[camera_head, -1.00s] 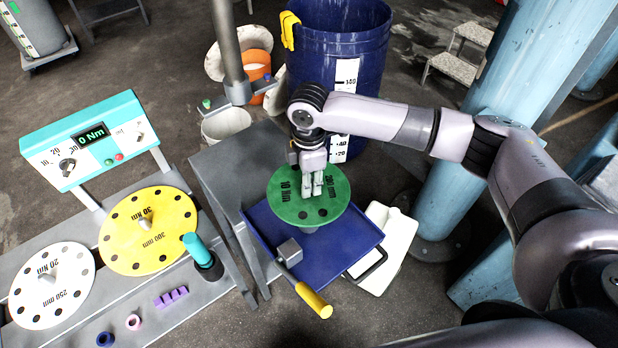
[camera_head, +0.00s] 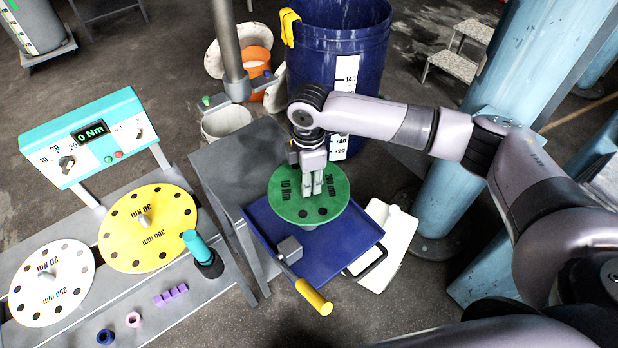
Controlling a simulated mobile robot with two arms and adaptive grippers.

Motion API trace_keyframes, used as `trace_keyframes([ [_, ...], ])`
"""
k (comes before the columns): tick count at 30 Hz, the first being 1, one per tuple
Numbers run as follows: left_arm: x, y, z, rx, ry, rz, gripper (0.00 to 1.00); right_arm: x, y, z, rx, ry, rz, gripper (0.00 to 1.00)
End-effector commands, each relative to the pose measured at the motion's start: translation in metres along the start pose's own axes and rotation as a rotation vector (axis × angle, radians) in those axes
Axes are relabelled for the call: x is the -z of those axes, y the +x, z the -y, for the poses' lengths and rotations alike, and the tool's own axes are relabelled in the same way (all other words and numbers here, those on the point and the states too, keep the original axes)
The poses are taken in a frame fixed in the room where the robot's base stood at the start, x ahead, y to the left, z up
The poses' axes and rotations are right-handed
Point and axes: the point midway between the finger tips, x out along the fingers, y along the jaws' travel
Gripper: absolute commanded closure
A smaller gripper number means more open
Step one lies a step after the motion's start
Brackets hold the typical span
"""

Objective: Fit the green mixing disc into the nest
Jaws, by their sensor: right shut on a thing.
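The green mixing disc (camera_head: 290,206), marked 10 Nm, is a flat round plate with several dark holes. It sits above the blue tray (camera_head: 345,243), overlapping its back left part. My right gripper (camera_head: 311,190) comes down from above and is shut at the middle of the disc, hiding the part it grips. A pale piece shows just under the disc's front edge. I cannot tell whether the disc touches the tray. I cannot make out a nest for certain. My left gripper is not in view.
A grey block (camera_head: 289,249) and a yellow-handled tool (camera_head: 314,297) lie at the tray's front left. A grey stand (camera_head: 232,165) is beside the tray. The yellow disc (camera_head: 170,212) and white disc (camera_head: 70,290) rest on the left bench. A blue drum (camera_head: 310,60) stands behind.

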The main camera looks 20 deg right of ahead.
Motion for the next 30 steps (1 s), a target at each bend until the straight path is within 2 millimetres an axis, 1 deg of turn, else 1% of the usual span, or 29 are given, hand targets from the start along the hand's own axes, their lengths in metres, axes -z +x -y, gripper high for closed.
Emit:
trace_keyframes([
  [28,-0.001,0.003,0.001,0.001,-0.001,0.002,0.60,0.001,0.011,0.000,-0.001,0.000,-0.002,1.00],
  [29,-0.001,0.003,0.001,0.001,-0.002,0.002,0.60,0.001,0.011,0.000,-0.001,0.000,-0.002,0.76],
  [30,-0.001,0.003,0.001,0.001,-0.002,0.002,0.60,0.001,0.011,0.000,-0.001,0.000,-0.002,0.73],
])
